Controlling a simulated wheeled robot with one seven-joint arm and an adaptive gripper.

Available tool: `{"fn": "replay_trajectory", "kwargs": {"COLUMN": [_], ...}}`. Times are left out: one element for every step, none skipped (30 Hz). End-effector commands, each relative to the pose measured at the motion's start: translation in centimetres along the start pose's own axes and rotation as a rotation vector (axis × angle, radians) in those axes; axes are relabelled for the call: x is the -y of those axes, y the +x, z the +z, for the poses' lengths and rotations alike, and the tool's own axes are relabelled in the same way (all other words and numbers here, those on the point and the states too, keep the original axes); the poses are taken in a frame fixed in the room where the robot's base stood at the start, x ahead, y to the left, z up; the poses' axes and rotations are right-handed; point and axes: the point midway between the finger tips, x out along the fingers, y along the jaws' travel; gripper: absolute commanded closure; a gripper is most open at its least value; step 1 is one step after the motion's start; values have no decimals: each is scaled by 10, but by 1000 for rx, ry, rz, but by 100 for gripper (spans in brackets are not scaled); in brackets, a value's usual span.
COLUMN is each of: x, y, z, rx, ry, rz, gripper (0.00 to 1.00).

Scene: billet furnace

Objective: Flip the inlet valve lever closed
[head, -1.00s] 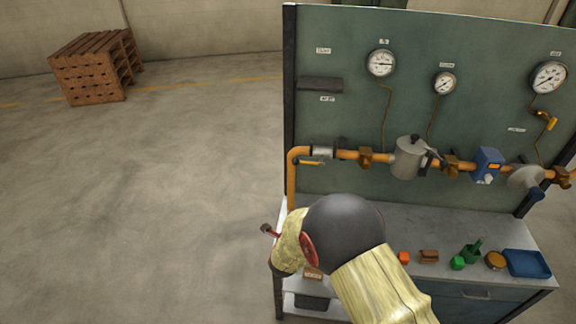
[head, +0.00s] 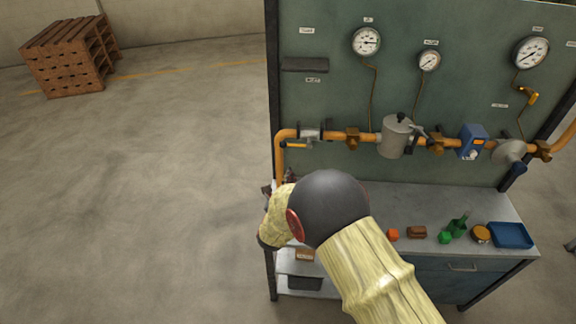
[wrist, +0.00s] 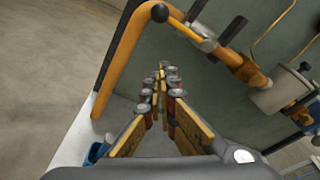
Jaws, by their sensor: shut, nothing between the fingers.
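The inlet valve (head: 311,132) sits on the orange pipe just right of its upper left elbow. Its yellow lever (head: 296,145) points left along the pipe, slightly below it. In the wrist view the lever (wrist: 180,26) shows at the top, with a black ball end. My gripper (wrist: 162,78) is shut and empty. Its tips are below the lever in that picture, apart from it, and right of the vertical pipe. In the head view my gripper (head: 279,187) is partly hidden by my arm, near the lower pipe at the bench's left end.
The orange pipe (head: 280,165) runs down to the bench top (head: 430,205) close beside my gripper. A grey filter body (head: 393,139) and a blue meter (head: 473,142) sit farther right. Small items and a blue tray (head: 511,235) lie on the bench.

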Motion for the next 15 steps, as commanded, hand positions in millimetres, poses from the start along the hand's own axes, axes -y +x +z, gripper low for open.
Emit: {"fn": "replay_trajectory", "kwargs": {"x": [0, 0, 0, 1, 1, 1, 0, 1, 1, 1, 0, 0, 1, 0, 0], "y": [6, 10, 16, 22, 28, 36, 42, 48, 56, 62, 67, 75, 81, 86, 93], "z": [-1, -1, -1, -1, -1, -1, -2, -1, -1, -1, -1, -1, -1, -1, -1], "rx": [-1, -2, -1, -1, -1, -1, -2, -1, -1, -1, -1, -2, -1, -1, 0], "ry": [0, 0, -1, -1, -1, -1, -1, -1, -1, -1, -1, -1, 0, -1, -1], "rz": [-1, -1, -1, -2, -2, -2, -1, -2, -2, -2, -1, -1, -2, -2, -1], "gripper": [100, 100, 100, 100, 100, 100, 100, 100, 100, 100, 100, 100, 100, 100, 100]}}
